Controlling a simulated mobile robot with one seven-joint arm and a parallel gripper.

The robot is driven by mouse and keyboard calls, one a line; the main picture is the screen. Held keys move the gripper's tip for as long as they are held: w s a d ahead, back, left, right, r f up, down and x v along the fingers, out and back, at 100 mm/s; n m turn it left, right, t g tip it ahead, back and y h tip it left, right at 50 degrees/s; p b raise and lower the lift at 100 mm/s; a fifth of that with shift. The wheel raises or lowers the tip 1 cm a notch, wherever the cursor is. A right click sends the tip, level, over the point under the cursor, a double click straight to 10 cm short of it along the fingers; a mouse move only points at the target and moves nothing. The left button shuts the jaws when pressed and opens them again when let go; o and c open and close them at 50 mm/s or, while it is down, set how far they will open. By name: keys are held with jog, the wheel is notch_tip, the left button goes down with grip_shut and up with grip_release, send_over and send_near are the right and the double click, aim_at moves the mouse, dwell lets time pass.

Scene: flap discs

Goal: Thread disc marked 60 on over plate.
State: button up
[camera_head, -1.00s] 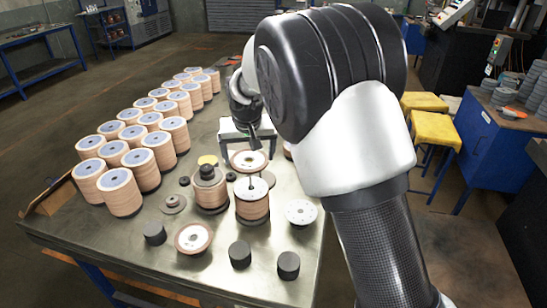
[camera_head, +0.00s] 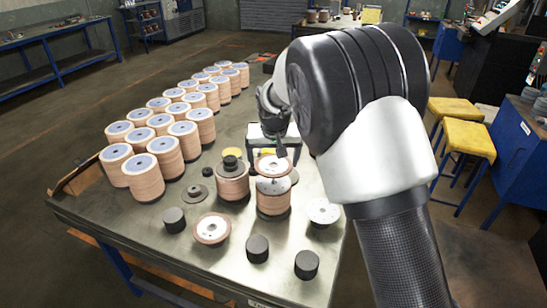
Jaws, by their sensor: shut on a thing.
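My gripper (camera_head: 281,150) points down and is shut on a flap disc (camera_head: 273,167) with a pale top and brown rim. It holds this disc nearly level, just above a stack of flap discs (camera_head: 273,202). The held disc is in line over the rod, and a gap shows between disc and plate. I cannot tell whether the rod is in the disc's hole. The number on the disc is too small to read.
A stack with a black knob (camera_head: 231,171) stands close at left. Loose discs (camera_head: 211,229) and (camera_head: 322,212) and black cylinders (camera_head: 257,249) lie in front. Rows of tall disc stacks (camera_head: 143,176) fill the table's left side.

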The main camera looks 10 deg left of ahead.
aim_at(273, 168)
jog(key=shift+f+b, duration=1.25)
jog(key=shift+f, duration=0.45)
dwell(0.6)
jog(key=shift+f+b, duration=1)
jog(key=shift+f, duration=0.45)
jog(key=o, duration=0.9)
jog(key=shift+o, duration=0.2)
jog(key=shift+r, duration=0.1)
jog(key=v, duration=1.7)
jog(key=shift+r, duration=0.15)
